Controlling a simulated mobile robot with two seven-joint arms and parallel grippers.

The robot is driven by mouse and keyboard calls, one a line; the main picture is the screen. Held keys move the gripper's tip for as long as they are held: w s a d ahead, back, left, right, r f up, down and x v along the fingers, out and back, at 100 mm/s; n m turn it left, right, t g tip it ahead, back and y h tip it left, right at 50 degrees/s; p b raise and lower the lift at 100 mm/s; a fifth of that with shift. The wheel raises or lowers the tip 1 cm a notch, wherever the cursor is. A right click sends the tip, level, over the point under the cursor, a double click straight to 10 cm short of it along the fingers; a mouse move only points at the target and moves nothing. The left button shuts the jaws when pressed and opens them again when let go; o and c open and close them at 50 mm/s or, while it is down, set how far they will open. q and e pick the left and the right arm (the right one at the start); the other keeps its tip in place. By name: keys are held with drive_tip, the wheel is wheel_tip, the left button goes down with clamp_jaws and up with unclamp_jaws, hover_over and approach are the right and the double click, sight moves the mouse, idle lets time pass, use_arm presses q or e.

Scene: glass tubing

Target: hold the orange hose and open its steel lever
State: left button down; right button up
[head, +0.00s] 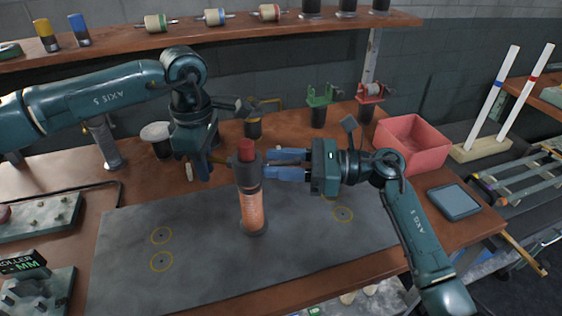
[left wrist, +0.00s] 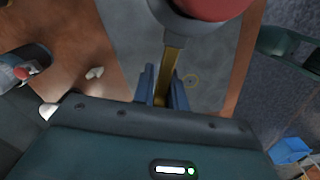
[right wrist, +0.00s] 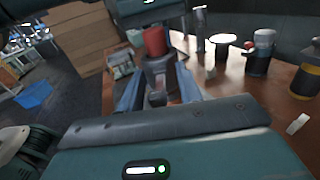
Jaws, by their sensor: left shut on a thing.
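The orange hose (head: 252,210) stands upright on the grey mat, with a dark collar (head: 247,172) and red cap (head: 246,148) on top. My left gripper (head: 205,166) is left of the collar. In the left wrist view, its blue fingers are shut on a narrow brass-toned bar, the lever (left wrist: 172,68), which runs to the collar under the red cap. My right gripper (head: 266,165) comes from the right at collar height. In the right wrist view, its fingers stand apart with the collar (right wrist: 158,68) between their tips. Contact there is unclear.
The grey mat (head: 125,270) is clear around the hose. A pink bin (head: 414,145) and a dark tablet (head: 454,202) are at the right. Green and red clamps stand at the back. A white-topped cup (head: 157,138) stands behind my left gripper.

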drive_tip(key=shift+c, duration=0.5)
clamp_jaws()
drive_tip(key=shift+r+h, duration=0.15)
drive_tip(key=shift+h, duration=0.55)
drive_tip(key=shift+o, duration=0.5)
unclamp_jaws()
drive_tip(key=shift+d, duration=0.1)
